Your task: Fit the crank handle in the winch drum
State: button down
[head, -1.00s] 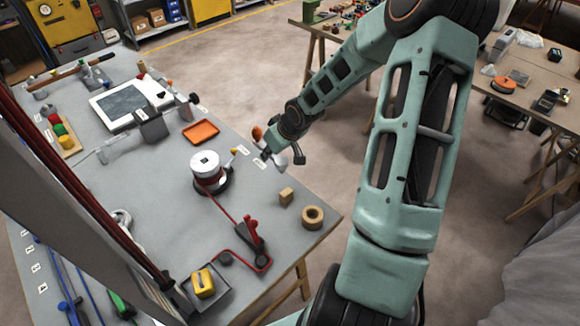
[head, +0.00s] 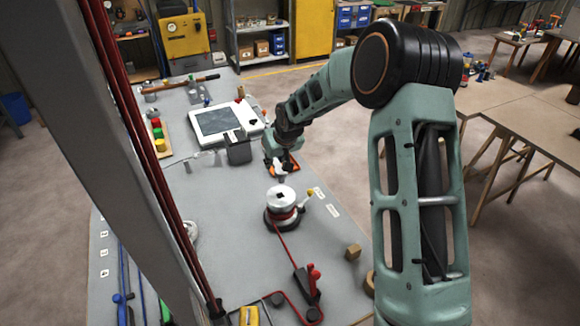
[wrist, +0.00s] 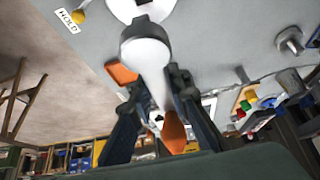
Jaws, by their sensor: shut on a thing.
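The winch drum (head: 281,198) is a white cylinder on a dark base with red rope around it, standing on the grey bench. A dark square socket shows in its top. My gripper (head: 281,163) is behind the drum in the head view, apart from it and above the bench. In the wrist view my gripper (wrist: 157,90) is shut on the crank handle (wrist: 148,55), which has a rounded pale head, a white arm and an orange grip (wrist: 174,132). The drum's white top (wrist: 128,9) shows partly at the upper edge, beyond the crank's head.
A yellow-knobbed lever (head: 309,192) stands right of the drum, near labels. The red rope runs to a red-handled fitting (head: 308,280). A wooden block (head: 353,251) sits front right.

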jog(key=shift+w+a, duration=0.1)
jog(key=shift+a, duration=0.15)
jog(key=shift+f+b, duration=1.15)
jog(key=shift+f, duration=1.05)
jog(key=shift+f+b, duration=0.65)
jog(key=shift+b, duration=0.35)
jog(key=shift+f, duration=0.25)
jog(key=shift+f+b, duration=1.3)
jog(key=shift+b, duration=0.5)
dwell(0.8)
jog(key=c, duration=1.4)
grip_release()
jog(key=shift+o, duration=0.2)
